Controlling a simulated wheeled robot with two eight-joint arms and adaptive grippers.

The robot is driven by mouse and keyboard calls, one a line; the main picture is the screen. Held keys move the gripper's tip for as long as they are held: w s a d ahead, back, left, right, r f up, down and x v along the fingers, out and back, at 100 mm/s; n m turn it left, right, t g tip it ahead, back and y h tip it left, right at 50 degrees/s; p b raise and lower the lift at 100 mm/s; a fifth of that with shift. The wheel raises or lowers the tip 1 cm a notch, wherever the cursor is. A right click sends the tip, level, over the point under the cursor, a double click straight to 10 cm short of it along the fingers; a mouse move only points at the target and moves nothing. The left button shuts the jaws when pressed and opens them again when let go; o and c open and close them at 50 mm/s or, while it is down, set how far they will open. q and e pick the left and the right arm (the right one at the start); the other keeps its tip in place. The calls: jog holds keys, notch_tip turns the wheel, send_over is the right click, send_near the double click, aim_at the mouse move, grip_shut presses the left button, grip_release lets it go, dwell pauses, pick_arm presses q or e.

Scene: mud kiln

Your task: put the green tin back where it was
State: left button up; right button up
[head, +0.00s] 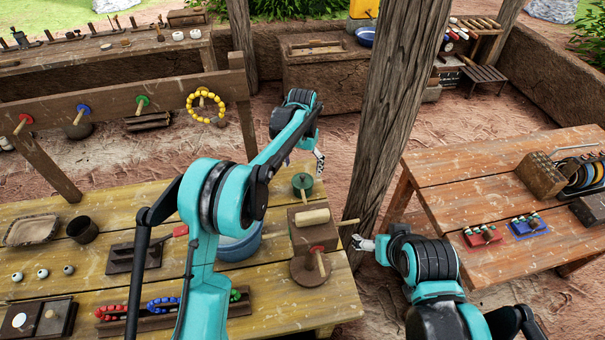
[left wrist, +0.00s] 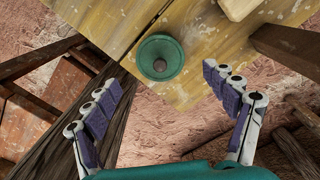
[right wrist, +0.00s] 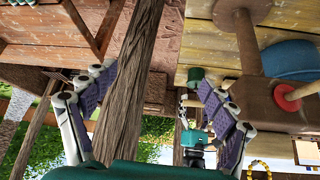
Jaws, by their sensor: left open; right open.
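The green tin (head: 302,186), round with a knob on its lid, stands upright near the far right corner of the yellow wooden table (head: 205,195). It also shows in the left wrist view (left wrist: 173,50), ahead of the spread fingers. My left gripper (head: 319,160) is open and empty, above and just beyond the tin in the head view; its fingers do not touch the tin. My right gripper (head: 360,243) is open and empty, off the table's right edge. The tin also shows small in the right wrist view (right wrist: 196,73).
A wooden block with a pale roller (head: 312,217) stands right in front of the tin. A blue tub (head: 240,246) is to its left, partly behind my arm. A thick wooden post (head: 393,100) rises between this table and the right-hand table (head: 480,195).

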pick_arm(q)
jog(key=shift+a+r+p, duration=0.1)
jog(key=shift+r+p, duration=0.3)
jog(key=shift+r, duration=2)
jog(key=s+a+r+n+t, duration=0.2)
jog(key=s+a+r+t, duration=0.1)
jog(key=s+a+r, duration=1)
jog(key=s+a+f+n+t, duration=0.1)
jog(key=s+a+f+t, duration=0.1)
jog(key=s, duration=0.7)
jog(key=s+a+f+n+t, duration=0.1)
jog(key=s+f, duration=0.3)
jog(key=s, duration=0.5)
jog(key=shift+s+a+f+n+t, duration=0.35)
jog(key=shift+a+t, duration=0.25)
jog(key=shift+a, duration=0.2)
jog(key=shift+f+b, duration=0.2)
jog(key=shift+b, duration=0.1)
